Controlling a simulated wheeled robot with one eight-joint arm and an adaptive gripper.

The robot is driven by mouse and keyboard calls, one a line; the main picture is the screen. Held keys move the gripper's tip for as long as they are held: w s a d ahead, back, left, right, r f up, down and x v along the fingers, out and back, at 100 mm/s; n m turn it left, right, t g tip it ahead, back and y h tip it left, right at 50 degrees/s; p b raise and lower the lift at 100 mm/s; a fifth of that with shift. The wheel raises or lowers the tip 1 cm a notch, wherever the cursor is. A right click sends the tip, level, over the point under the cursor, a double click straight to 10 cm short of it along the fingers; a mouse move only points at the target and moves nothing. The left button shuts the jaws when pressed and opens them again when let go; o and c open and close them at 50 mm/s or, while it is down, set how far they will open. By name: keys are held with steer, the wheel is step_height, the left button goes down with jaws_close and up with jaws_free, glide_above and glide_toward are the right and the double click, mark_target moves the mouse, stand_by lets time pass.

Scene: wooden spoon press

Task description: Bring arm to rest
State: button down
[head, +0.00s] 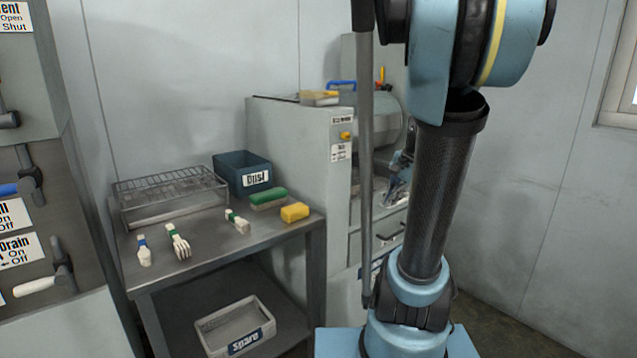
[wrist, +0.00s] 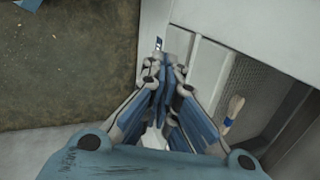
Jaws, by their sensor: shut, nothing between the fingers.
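My arm stands upright at the right of the head view, in front of the grey machine (head: 290,150). My gripper (head: 396,188) shows small behind the dark arm link, which hides part of it. It is near the machine's front and drawers. I cannot tell whether it touches them. In the wrist view my gripper (wrist: 170,62) has its blue-padded fingers drawn together, with nothing held between them. A pale wooden-tipped utensil (wrist: 235,108) lies right of the fingers, apart from them, beside a dark mesh surface.
A metal table (head: 190,262) at left bears a wire rack (head: 165,190), a "Dust" bin (head: 242,172), a green brush (head: 268,196), a yellow sponge (head: 295,212) and small white-headed tools. A "Spare" tray (head: 222,325) sits below. Lever panels stand far left. Floor (wrist: 70,75) shows left of my fingers.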

steer(key=s+a+f+n+h, duration=0.1)
steer(key=s+f+n, duration=0.4)
steer(key=s, duration=0.4)
steer(key=s+a+f+n+h, duration=0.1)
steer(key=s+a+f+n, duration=0.1)
steer(key=s+f+n, duration=0.3)
steer(key=shift+s+a+n+g+h, duration=0.35)
steer(key=shift+s+n, duration=0.45)
steer(key=shift+s, duration=1.5)
